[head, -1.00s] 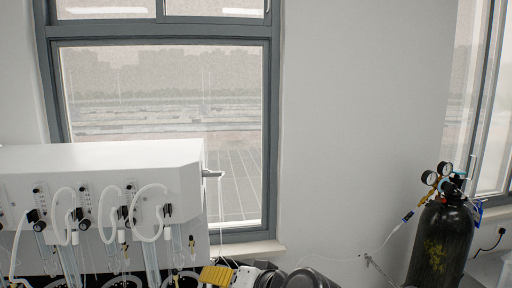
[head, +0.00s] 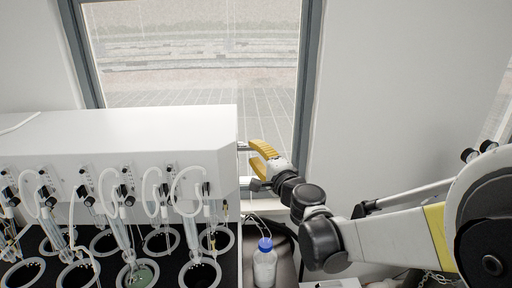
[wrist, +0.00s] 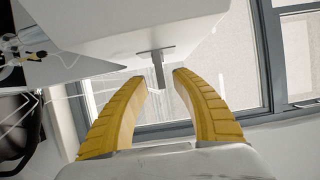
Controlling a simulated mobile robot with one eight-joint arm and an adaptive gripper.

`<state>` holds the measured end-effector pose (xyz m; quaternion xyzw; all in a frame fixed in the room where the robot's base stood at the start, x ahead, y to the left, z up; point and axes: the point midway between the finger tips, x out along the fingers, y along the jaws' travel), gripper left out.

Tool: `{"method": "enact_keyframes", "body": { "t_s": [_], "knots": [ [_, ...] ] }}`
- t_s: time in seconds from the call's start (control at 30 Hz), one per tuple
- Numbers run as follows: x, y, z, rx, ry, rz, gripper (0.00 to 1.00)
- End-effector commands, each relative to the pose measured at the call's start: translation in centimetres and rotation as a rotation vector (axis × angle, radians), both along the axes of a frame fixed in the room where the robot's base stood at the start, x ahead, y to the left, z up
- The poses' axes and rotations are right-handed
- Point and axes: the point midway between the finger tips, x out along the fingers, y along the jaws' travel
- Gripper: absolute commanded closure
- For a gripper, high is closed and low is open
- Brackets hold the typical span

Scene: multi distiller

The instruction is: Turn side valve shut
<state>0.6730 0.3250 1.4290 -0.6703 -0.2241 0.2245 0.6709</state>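The side valve (wrist: 157,68) is a small grey metal handle on the end face of the white distiller housing (head: 120,135). In the wrist view it hangs beyond and between my fingertips, with the lever pointing toward the gap. In the head view the valve (head: 243,148) shows only as a short grey stub at the housing's right end. My gripper (wrist: 160,75) has two yellow fingers, spread apart with nothing between them. In the head view my gripper (head: 256,150) is just right of the valve, its fingers pointing left toward it. Contact with the valve cannot be told.
Tubes and glass columns hang from the housing's front over several round wells (head: 140,272). A bottle with a blue cap (head: 264,262) stands below my gripper. The window (head: 200,60) is behind.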

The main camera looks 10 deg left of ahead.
Motion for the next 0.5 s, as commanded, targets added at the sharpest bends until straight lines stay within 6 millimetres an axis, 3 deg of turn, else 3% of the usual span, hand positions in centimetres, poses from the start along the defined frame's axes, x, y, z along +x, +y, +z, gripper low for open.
{"method": "enact_keyframes", "body": {
  "t_s": [0.2,0.5],
  "knots": [
    [1.8,1.5,0.0,-0.001,-0.001,0.002,0.68],
    [2.1,1.6,0.0,-0.001,-0.001,0.001,0.68]
  ]
}}
